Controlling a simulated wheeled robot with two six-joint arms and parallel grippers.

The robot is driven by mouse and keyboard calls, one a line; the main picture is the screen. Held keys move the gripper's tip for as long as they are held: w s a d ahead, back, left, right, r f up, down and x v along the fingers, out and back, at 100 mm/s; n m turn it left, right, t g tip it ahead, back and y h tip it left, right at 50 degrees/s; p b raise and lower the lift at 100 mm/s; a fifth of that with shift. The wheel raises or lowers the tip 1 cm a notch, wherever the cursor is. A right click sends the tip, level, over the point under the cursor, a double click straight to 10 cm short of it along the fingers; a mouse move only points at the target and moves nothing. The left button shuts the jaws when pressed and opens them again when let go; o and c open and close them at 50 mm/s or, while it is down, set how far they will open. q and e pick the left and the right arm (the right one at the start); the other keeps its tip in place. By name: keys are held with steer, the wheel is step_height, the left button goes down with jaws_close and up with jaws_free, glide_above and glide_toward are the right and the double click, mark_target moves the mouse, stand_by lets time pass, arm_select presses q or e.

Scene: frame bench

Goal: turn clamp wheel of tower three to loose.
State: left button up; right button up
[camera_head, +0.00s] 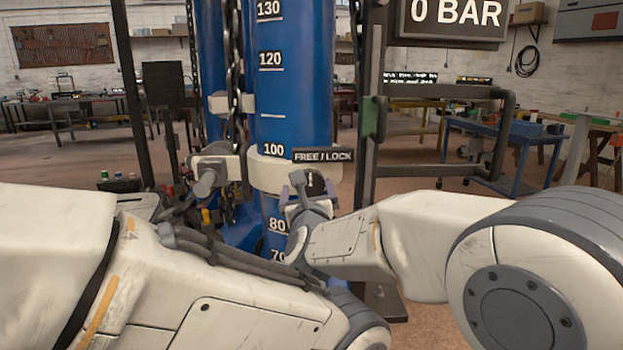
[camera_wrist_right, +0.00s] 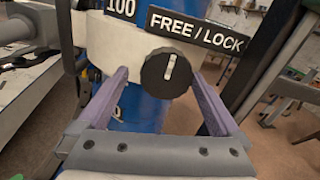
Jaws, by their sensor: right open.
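The clamp wheel is a black ribbed knob (camera_wrist_right: 168,73) on the white collar around the blue tower (camera_head: 294,90). Its white pointer line stands nearly upright, leaning slightly right at the top. A black FREE / LOCK sign (camera_head: 322,155) sits just above it, also in the right wrist view (camera_wrist_right: 195,29). My right gripper (camera_head: 312,186) is open in front of the knob. In the right wrist view its purple fingers (camera_wrist_right: 160,78) stand on either side of the knob, with gaps showing. My left arm crosses the lower left of the head view; its gripper is out of view.
A dark post and bent rail (camera_head: 502,135) stand right of the tower. A 0 BAR display (camera_head: 453,18) hangs at upper right. A chain (camera_head: 234,70) hangs left of the tower. A grey and white fitting (camera_head: 210,172) juts out left of the collar.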

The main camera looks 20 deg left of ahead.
steer(key=shift+w, duration=0.2)
steer(key=shift+w+d, duration=0.1)
steer(key=shift+d, duration=0.15)
steer(key=shift+c, duration=0.6)
steer(key=shift+d, duration=0.1)
steer(key=c, duration=1.1)
